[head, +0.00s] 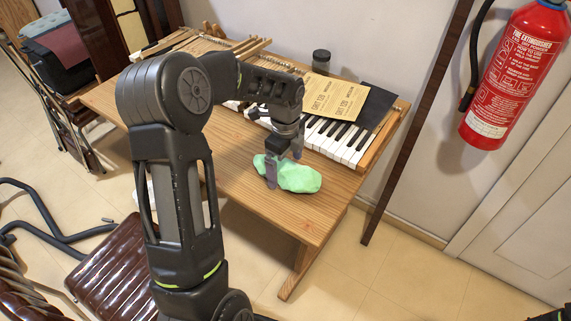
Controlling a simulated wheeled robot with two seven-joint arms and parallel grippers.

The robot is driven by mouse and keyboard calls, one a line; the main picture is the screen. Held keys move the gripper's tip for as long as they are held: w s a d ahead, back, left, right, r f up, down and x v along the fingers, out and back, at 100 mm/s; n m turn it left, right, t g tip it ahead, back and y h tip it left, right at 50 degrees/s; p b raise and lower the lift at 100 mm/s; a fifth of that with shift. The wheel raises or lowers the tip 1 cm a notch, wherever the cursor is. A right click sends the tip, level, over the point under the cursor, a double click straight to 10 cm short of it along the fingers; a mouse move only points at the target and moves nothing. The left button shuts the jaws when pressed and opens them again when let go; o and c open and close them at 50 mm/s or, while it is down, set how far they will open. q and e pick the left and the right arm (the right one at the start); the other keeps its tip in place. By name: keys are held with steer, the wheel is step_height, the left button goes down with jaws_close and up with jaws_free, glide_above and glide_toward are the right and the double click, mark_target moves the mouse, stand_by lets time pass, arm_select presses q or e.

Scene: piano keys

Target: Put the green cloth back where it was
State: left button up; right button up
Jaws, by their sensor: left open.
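The green cloth (300,179) lies crumpled on the wooden table (307,220), in front of the piano keys (346,143). My left arm reaches in over the table. My left gripper (272,181) points down at the left part of the cloth and is open. One finger shows in front of the cloth; whether it touches the cloth I cannot tell. My right gripper is not seen; only a dark bit of my body shows in the bottom right corner.
Yellow papers (335,97) and a dark flat sheet (376,103) lie over the keys. A dark jar (321,61) stands behind them. A red fire extinguisher (512,75) hangs on the right wall. A brown padded seat (115,262) is at lower left. The table's front right is bare.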

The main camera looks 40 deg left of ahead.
mark_target(286, 165)
arm_select(q)
steer(key=shift+r, duration=0.1)
step_height(286, 165, up, 12)
stand_by(0.5)
stand_by(0.5)
